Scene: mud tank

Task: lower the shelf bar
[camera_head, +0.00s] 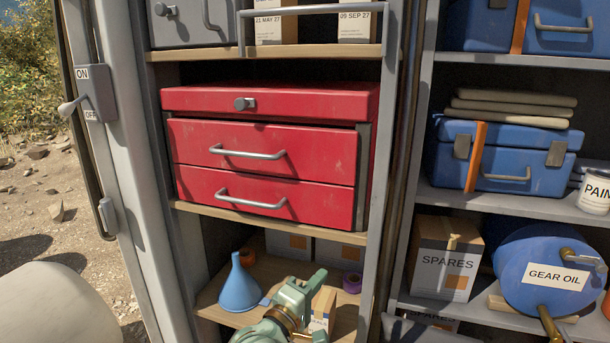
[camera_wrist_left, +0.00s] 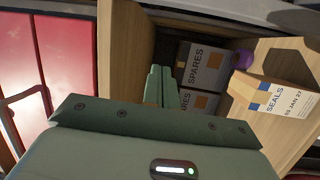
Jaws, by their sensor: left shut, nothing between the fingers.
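The shelf bar (camera_head: 312,10) is a grey metal rail across the front of the upper shelf, at the top edge of the head view. It stands above the shelf board, in front of dated boxes. My left gripper (camera_head: 318,282) is green and low in the head view, in front of the bottom shelf and well below the bar. Its fingers also show in the left wrist view (camera_wrist_left: 162,85), closed together and empty. The bar is not seen in the wrist view. My right gripper is not in view.
A red drawer chest (camera_head: 268,150) with protruding handles fills the shelf between bar and gripper. A blue funnel (camera_head: 240,288) stands left of the gripper. A SEALS box (camera_wrist_left: 275,105) and SPARES boxes (camera_wrist_left: 205,68) are near it. A lever switch (camera_head: 90,93) is at left.

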